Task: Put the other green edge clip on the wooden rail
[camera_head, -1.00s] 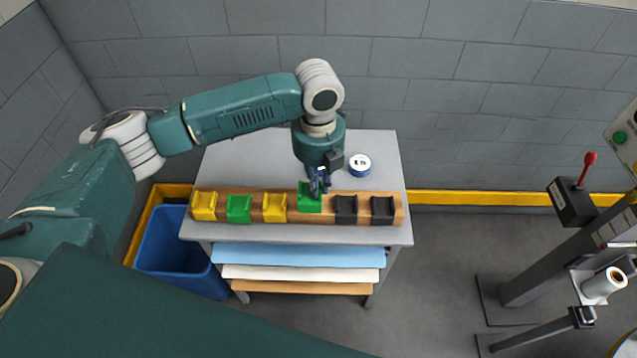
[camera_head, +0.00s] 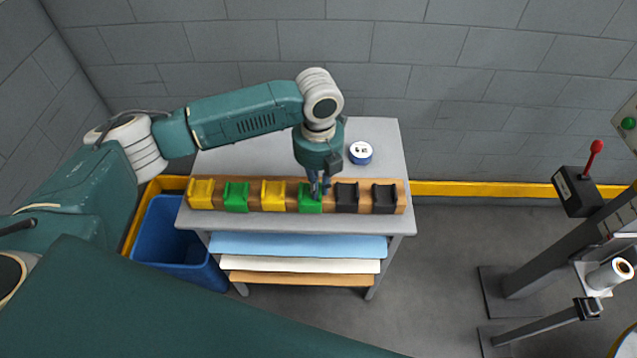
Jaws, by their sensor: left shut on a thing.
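The wooden rail (camera_head: 256,207) lies along the front of the grey table. My left gripper (camera_head: 317,192) is above the rail, pointing down, shut on a green edge clip (camera_head: 311,204). That clip is at the rail, level with the clips beside it, between a yellow clip (camera_head: 273,195) and a black clip (camera_head: 347,197). The other green clip (camera_head: 236,197) sits on the rail between two yellow clips, the far-left one (camera_head: 201,193) included. A second black clip (camera_head: 384,198) is at the right end. My right gripper is not in view.
Coloured sheets (camera_head: 298,245) lie on shelves below. A blue bin (camera_head: 172,235) is at the left. A machine with a red-knobbed lever (camera_head: 596,147) stands at the right.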

